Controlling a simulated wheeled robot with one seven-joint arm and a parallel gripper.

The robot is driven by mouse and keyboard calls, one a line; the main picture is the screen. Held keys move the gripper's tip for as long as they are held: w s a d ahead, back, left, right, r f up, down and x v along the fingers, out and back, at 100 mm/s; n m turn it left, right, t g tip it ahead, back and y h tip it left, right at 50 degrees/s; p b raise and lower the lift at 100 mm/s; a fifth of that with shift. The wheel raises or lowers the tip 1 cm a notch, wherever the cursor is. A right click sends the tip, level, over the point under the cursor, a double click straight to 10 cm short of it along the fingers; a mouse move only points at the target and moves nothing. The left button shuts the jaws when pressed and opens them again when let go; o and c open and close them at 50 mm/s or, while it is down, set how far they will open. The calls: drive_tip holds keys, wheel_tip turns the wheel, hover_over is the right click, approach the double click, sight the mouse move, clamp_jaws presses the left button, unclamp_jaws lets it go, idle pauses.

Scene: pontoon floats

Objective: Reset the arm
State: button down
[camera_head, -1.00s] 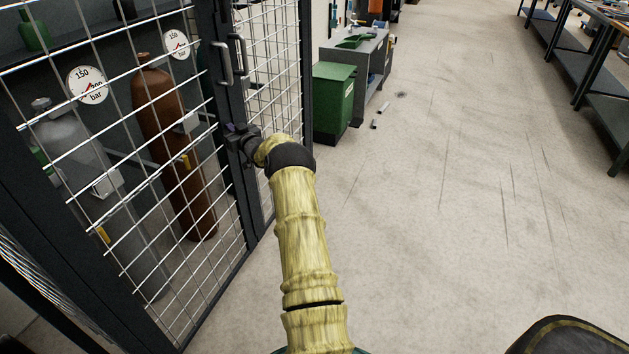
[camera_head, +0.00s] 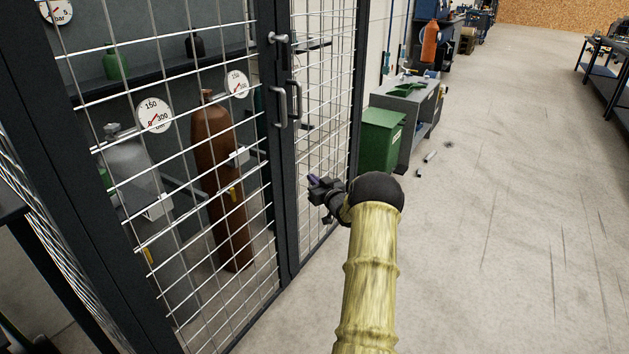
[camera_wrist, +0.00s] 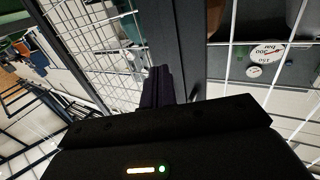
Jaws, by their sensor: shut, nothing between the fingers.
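My gripper (camera_head: 318,184) is at the end of my yellow-sleeved arm, in front of the wire-mesh cage door (camera_head: 318,110) in the head view. Its dark purple fingers are together and hold nothing. They also show in the wrist view (camera_wrist: 157,86), close to the dark door frame (camera_wrist: 185,50); I cannot tell whether they touch it. The door handles (camera_head: 281,108) are above and to the left of my gripper in the head view. The cage doors appear closed.
Behind the mesh stand a brown gas cylinder (camera_head: 215,150) and a grey one (camera_head: 135,170), with pressure gauges (camera_head: 153,115). A green bin (camera_head: 381,140) and a grey cabinet (camera_head: 415,115) stand beyond the cage. Small cylindrical pieces (camera_head: 430,156) lie near them. The floor to the right is clear.

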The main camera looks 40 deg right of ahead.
idle(0.6)
drive_tip(key=s+a+r+g, duration=0.2)
drive_tip(key=a+g, duration=0.1)
drive_tip(key=a, duration=0.8)
drive_tip(key=s+a+r+g, duration=0.15)
drive_tip(key=a+g, duration=0.25)
drive_tip(key=a, duration=0.8)
drive_tip(key=s+a+n+g+y, duration=0.1)
drive_tip(key=s+a+g, duration=0.2)
drive_tip(key=s+a, duration=0.5)
drive_tip(key=s+a+f+g+y, duration=0.15)
drive_tip(key=s+a, duration=0.35)
drive_tip(key=s, duration=0.7)
drive_tip(key=s+a+n+g, duration=0.1)
drive_tip(key=s+a+g, duration=0.4)
drive_tip(key=s, duration=0.4)
wheel_tip(320, 180, up, 24)
drive_tip(key=s+a+t+p, duration=0.1)
drive_tip(key=p, duration=2.3)
drive_tip(key=shift+r, duration=0.2)
drive_tip(key=shift+s+a, duration=0.1)
